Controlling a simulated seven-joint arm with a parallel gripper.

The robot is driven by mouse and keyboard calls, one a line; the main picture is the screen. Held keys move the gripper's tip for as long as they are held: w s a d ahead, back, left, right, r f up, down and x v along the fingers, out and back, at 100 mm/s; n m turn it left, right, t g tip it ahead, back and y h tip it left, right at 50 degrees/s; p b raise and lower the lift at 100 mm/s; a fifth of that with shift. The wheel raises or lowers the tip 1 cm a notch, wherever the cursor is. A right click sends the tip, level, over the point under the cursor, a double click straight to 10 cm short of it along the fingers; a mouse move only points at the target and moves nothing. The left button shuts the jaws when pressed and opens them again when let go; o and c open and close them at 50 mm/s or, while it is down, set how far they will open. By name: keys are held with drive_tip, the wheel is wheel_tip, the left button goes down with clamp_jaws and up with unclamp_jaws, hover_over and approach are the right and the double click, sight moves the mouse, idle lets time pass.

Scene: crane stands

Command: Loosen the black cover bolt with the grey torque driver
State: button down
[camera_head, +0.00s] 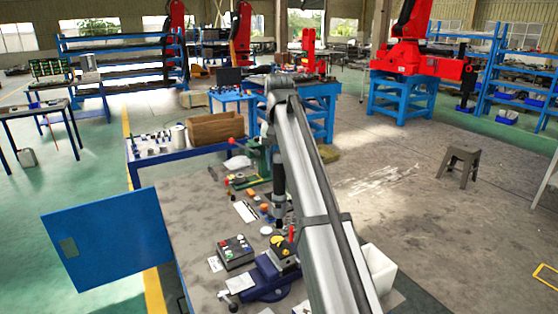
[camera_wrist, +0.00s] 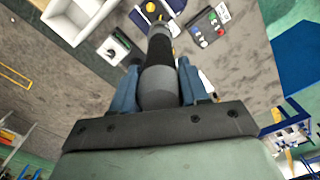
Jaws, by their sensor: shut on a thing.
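My gripper (camera_wrist: 157,78) has its two blue-grey fingers on either side of the grey torque driver (camera_wrist: 157,92) in the wrist view. The driver has a grey body with a black band, and its narrower far end points toward the top of the picture. In the head view my arm hides much of the gripper and the driver over the workbench. A blue vise (camera_head: 268,278) with a yellow block (camera_head: 284,248) stands on the bench just below the gripper. I cannot make out the black cover bolt in either view.
A dark button box (camera_head: 235,252) stands left of the vise; it also shows in the wrist view (camera_wrist: 207,26). A white bin (camera_head: 378,270) is at the bench's right side. Small parts lie behind the vise. The bench's left side (camera_head: 187,218) is mostly clear.

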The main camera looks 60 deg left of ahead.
sight(279, 183)
drive_tip(key=shift+f, duration=0.1)
idle(0.3)
drive_tip(key=shift+f, duration=3.7)
idle(1.3)
drive_tip(key=shift+r, duration=0.15)
idle(1.2)
